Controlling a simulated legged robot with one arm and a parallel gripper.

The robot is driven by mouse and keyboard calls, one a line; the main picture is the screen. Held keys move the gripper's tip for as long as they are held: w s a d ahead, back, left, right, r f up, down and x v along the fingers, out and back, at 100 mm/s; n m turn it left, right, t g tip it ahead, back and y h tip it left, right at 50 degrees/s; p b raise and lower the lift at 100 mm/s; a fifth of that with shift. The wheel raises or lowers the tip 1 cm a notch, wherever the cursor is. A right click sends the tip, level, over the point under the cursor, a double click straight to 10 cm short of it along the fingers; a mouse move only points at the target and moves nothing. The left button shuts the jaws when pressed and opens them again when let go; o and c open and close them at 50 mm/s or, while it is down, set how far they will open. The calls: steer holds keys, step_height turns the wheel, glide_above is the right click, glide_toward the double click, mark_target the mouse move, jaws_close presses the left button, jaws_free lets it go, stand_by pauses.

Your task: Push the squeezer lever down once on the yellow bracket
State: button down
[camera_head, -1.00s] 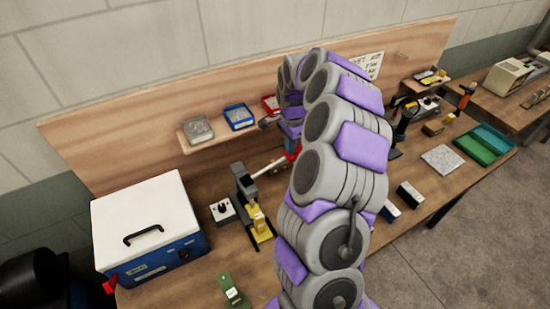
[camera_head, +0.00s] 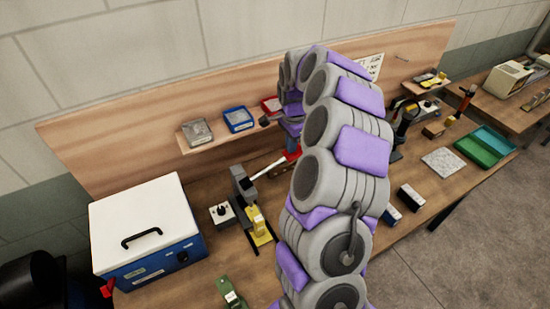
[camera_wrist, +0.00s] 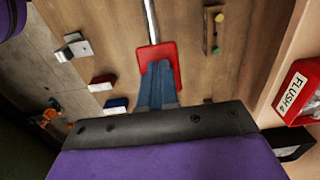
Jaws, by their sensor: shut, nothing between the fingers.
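The squeezer (camera_head: 241,185) stands on the bench in the head view, left of my arm. The yellow bracket (camera_head: 259,222) is at its front foot. Its pale lever (camera_head: 268,168) slopes up to the right to a red end (camera_head: 292,156). In the wrist view the lever (camera_wrist: 152,22) is a metal rod leading to a flat red end (camera_wrist: 170,52). My gripper (camera_wrist: 158,66) has its blue fingers shut, with the tips over the red end; they appear to touch it. In the head view my gripper (camera_head: 291,145) is partly hidden by my arm.
A white-lidded blue box (camera_head: 145,225) stands at the left. A small control box with a knob (camera_head: 222,213) is beside the squeezer. A shelf with bins (camera_head: 238,118) runs behind. A green fixture (camera_head: 231,292) lies at the front. Small blocks and a green tray (camera_head: 485,145) are right.

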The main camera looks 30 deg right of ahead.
step_height(320, 180, up, 7)
steer(key=shift+d+f+p, duration=0.15)
steer(key=shift+f+p, duration=0.05)
steer(key=shift+p, duration=0.25)
steer(key=shift+r, duration=0.7)
steer(key=c, duration=1.8)
jaws_free()
